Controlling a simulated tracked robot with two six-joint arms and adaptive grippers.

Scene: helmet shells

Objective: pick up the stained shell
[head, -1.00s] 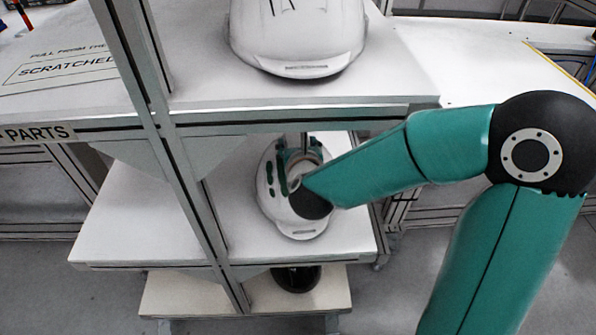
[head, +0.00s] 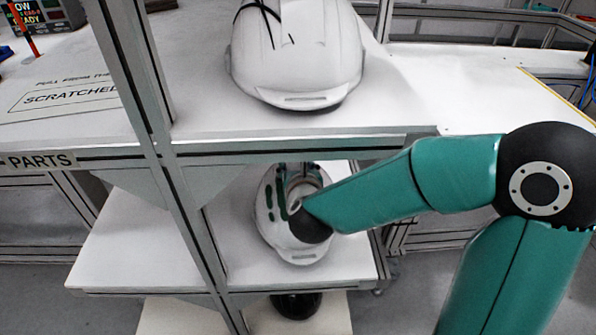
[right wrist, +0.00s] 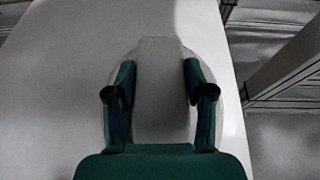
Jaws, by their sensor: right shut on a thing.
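A white helmet shell (head: 301,252) rests on the middle shelf in the head view, partly hidden by my right arm and the shelf above. My right gripper (head: 287,190) reaches down onto it from the right. In the right wrist view, the gripper's two dark green fingers (right wrist: 160,92) are shut on the pale shell (right wrist: 160,58), one on each side. I cannot make out a stain on it. Another white shell (head: 300,60) with thin black lines on top sits on the upper shelf. My left gripper is not in view.
A metal post (head: 150,120) stands left of the shells. The upper shelf's front edge (head: 290,146) hangs above the held shell. A dark rounded object (head: 296,304) is on the lowest shelf. The middle shelf (head: 130,245) is bare on the left.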

